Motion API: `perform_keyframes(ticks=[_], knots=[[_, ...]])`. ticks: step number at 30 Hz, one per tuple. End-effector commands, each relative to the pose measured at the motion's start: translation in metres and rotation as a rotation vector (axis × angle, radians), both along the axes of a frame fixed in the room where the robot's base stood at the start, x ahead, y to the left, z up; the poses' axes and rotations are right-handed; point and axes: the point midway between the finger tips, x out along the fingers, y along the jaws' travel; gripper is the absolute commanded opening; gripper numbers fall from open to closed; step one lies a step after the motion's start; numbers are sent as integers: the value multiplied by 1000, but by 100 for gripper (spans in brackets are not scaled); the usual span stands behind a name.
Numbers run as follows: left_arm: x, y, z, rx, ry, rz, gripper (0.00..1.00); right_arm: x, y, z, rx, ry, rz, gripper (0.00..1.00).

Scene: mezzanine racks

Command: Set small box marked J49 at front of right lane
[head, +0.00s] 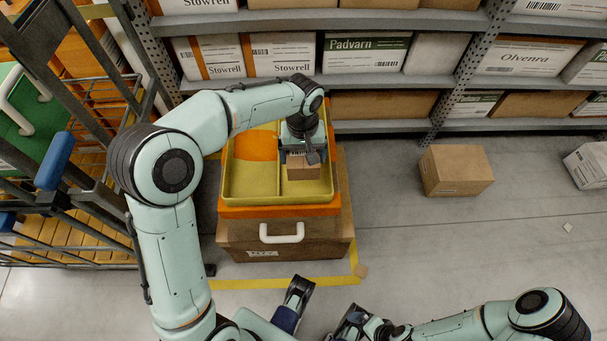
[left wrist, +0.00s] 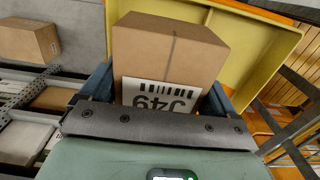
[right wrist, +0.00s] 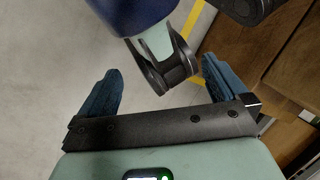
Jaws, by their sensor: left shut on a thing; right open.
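The small cardboard box marked J49 (head: 303,172) is held in my left gripper (head: 302,156), over the right lane of the yellow tray (head: 258,199). In the left wrist view the box (left wrist: 165,50) sits between the two fingers, its J49 label upside down toward the camera. A divider splits the tray into left and right lanes; bare floor of the right lane shows in front of the box. I cannot tell whether the box touches the lane floor. My right gripper (right wrist: 160,68) is open and empty, low near the front of the scene.
The tray rests on an orange layer atop a brown case with a white handle (head: 282,233). An orange patch (head: 256,146) lies at the back of the left lane. Racks of cartons stand behind. A loose carton (head: 456,172) lies on the floor at right; a cart stands at left.

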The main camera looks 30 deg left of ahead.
Motion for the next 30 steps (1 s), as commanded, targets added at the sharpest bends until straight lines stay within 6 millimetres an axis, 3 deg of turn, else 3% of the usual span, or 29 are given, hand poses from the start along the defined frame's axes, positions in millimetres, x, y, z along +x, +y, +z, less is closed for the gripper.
perform_keyframes(ticks=[3, 10, 18, 30], knots=[[0, 0, -25, 0, 1, -1, 53, 6, -2, -7, -7, -17, -6, 100], [0, 0, -45, 0, 0, -1, 53, 12, -5, -12, -15, -34, -14, 100], [0, 0, -90, -1, 1, -1, 53, 28, -12, -25, -34, -75, -31, 100], [1, 0, -96, -1, -3, -1, 53, 30, -13, -26, -37, -82, -34, 100]])
